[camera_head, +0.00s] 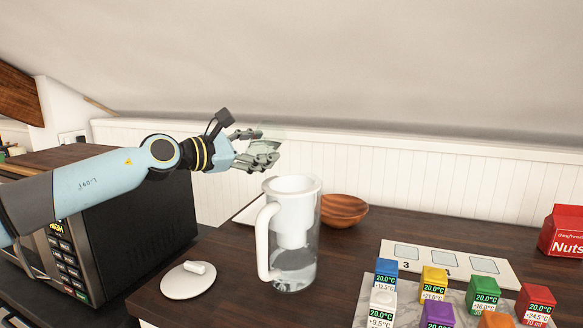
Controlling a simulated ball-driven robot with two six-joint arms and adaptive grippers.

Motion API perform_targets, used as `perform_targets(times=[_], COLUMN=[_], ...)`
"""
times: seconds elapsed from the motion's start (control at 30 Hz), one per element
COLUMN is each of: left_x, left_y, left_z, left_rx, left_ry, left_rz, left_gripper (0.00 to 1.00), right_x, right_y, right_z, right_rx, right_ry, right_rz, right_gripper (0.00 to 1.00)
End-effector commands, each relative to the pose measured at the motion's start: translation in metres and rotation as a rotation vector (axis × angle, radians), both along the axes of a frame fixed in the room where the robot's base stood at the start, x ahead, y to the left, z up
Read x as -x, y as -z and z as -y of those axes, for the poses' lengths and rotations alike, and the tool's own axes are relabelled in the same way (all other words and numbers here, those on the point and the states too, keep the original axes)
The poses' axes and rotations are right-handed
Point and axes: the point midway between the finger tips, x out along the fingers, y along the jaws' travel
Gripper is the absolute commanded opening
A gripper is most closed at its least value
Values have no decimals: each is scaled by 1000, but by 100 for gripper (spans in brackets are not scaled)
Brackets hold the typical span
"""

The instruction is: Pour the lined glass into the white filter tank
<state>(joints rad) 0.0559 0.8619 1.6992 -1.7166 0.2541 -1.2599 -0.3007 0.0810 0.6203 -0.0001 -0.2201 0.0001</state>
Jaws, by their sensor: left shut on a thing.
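The white filter tank (293,214) sits in the top of a clear pitcher with a white handle, upright on the dark wooden counter. Its top is open, and a little clear liquid shows at the bottom of the pitcher. My left gripper (266,150) is above and slightly left of the tank, its fingers closed around a faint, clear greenish glass (270,134). The glass looks tilted, but its lines and contents cannot be made out. No stream shows between the glass and the tank. My right gripper is not in view.
A white lid (188,280) lies on the counter left of the pitcher. A wooden bowl (343,209) stands behind it. Several coloured cubes (434,284) and a card (450,262) lie right. A red box (562,232) stands far right; a microwave (130,225) is left.

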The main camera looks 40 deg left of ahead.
Motion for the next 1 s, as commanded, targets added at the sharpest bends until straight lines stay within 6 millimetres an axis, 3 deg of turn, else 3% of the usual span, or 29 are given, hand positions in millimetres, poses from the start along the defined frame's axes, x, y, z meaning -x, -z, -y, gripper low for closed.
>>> perform_targets(times=[0.33,1.0], left_x=[0,0], left_y=[-9,-3], left_z=[2,1], left_rx=[-119,-241], left_ry=[0,-1], left_rz=[18,34], left_gripper=[10,10], right_x=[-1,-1], right_y=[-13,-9], right_z=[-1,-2], right_rx=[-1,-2], right_ry=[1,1], right_rz=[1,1], right_gripper=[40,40])
